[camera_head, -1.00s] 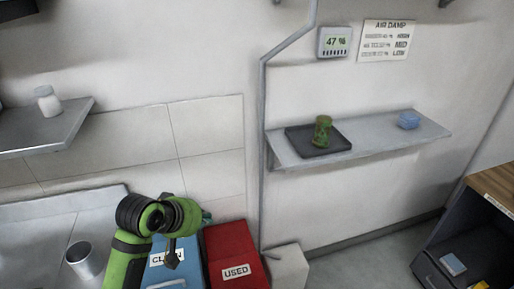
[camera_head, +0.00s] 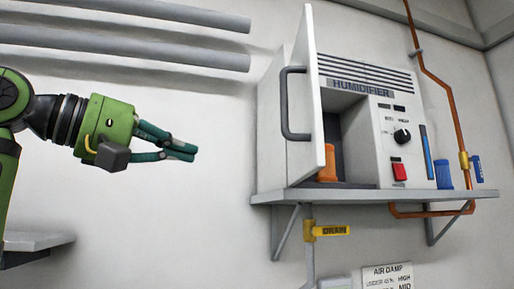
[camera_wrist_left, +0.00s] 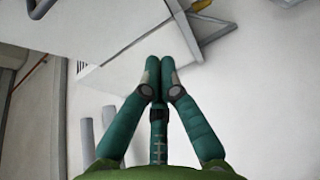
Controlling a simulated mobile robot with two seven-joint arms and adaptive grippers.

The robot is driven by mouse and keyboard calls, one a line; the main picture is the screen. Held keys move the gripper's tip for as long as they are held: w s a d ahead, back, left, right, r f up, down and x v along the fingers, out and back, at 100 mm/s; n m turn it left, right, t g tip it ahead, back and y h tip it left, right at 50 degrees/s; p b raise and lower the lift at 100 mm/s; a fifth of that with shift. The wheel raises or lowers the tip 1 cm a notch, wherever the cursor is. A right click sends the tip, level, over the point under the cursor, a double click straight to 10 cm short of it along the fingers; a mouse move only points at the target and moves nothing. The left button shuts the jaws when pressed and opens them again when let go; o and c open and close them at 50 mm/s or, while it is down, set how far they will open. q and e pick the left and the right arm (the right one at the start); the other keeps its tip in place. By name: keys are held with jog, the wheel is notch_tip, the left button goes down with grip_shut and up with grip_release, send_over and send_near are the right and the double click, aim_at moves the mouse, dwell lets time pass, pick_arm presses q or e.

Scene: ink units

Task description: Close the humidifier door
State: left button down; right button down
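The humidifier (camera_head: 355,70) is a white box on a wall shelf in the head view. Its white door (camera_head: 315,85) stands open, swung out at the left of the dark compartment, with a dark bar handle (camera_head: 286,105). An orange cylinder (camera_head: 327,164) stands in the opening, partly hidden by the door. My left gripper (camera_head: 196,152) is left of the door and apart from the handle, its fingers pointing right. In the left wrist view its fingertips (camera_wrist_left: 159,64) meet with nothing between them. My right gripper is not in view.
The shelf (camera_head: 375,195) bears the humidifier and a blue cylinder (camera_head: 443,174). A red switch (camera_head: 399,172) and black knob (camera_head: 402,136) are on the front. Grey pipes (camera_head: 120,45) run along the upper left wall.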

aim_at(287, 110)
pick_arm(q)
jog(key=s+r+h, duration=0.1)
jog(key=s+r, duration=0.5)
jog(key=s, duration=0.2)
jog(key=s+d+p+x, duration=0.1)
jog(key=p+x, duration=0.5)
jog(key=x, duration=0.6)
jog(key=shift+s+d+r, duration=0.25)
jog(key=shift+d, duration=0.4)
